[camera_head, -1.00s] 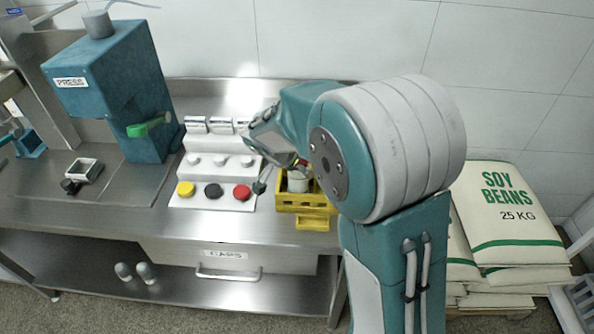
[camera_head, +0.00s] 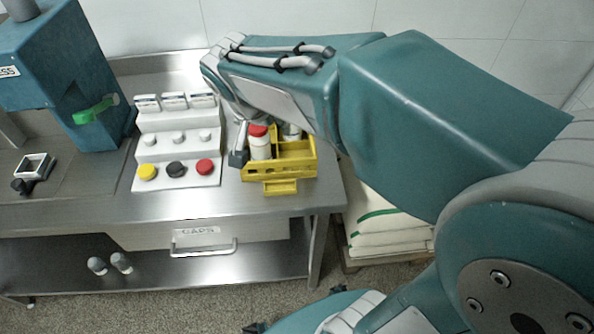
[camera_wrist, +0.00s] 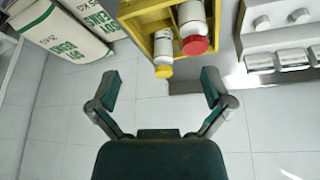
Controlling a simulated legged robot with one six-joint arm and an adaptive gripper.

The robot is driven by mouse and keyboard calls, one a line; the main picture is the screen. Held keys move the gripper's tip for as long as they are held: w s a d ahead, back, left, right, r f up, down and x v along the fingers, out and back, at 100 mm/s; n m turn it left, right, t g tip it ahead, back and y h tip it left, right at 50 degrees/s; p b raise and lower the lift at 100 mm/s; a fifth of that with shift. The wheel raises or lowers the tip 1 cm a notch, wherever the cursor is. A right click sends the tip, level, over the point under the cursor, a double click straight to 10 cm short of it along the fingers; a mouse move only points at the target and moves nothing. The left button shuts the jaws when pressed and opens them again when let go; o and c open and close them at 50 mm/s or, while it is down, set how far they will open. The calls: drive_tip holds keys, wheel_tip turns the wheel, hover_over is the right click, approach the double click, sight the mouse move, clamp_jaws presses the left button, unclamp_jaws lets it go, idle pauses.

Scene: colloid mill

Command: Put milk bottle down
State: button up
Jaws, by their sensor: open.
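A white bottle with a red cap (camera_head: 259,145) stands upright in the left part of a yellow crate (camera_head: 280,187) on the steel bench. In the wrist view, the red-capped bottle (camera_wrist: 191,18) shows in the crate (camera_wrist: 147,8) beside a white bottle with a yellow cap (camera_wrist: 163,52). The head view shows part of a second white bottle (camera_head: 291,131) in the crate, its top hidden by my arm. My gripper (camera_wrist: 160,84) is open, with nothing between its fingers. It is near the crate, apart from the bottles in the wrist view. In the head view my arm mostly hides it.
A white stepped stand (camera_head: 178,140) with yellow, black and red caps is left of the crate. A teal press (camera_head: 60,70) is farther left. A drawer labelled CAPS (camera_head: 200,238) is under the bench. Soy bean sacks (camera_head: 385,225) lie right of the bench.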

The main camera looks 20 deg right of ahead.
drive_tip(key=s+d+n+t+y, duration=0.1)
drive_tip(key=s+n+y, duration=0.2)
drive_tip(key=s+n, duration=0.4)
drive_tip(key=s, duration=0.8)
drive_tip(key=shift+s+d+r+t, duration=0.15)
drive_tip(key=shift+t, duration=0.25)
